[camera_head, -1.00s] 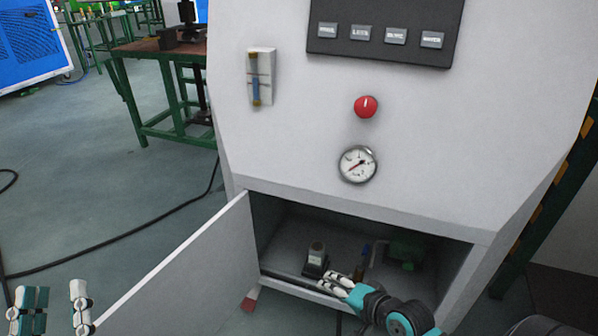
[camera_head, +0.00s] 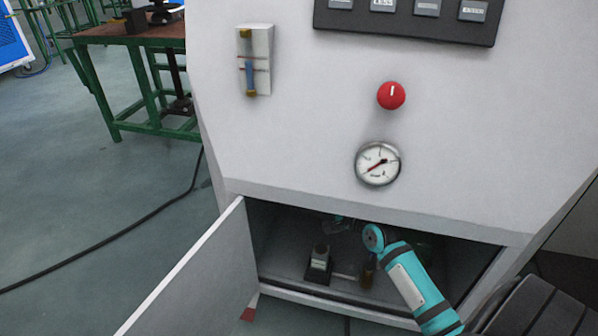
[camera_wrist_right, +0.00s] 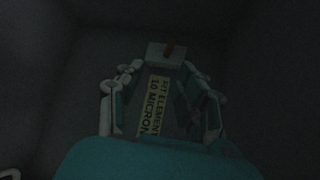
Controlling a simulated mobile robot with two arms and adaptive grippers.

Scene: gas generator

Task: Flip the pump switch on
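My left gripper is out of view.
The cabinet front carries a red knob (camera_head: 391,95), a pressure gauge (camera_head: 378,164) and a sight tube (camera_head: 254,62). The compartment door (camera_head: 200,275) stands open to the left. A small dark-based unit (camera_head: 319,263) stands inside. The compartment's top edge is close above my right arm.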

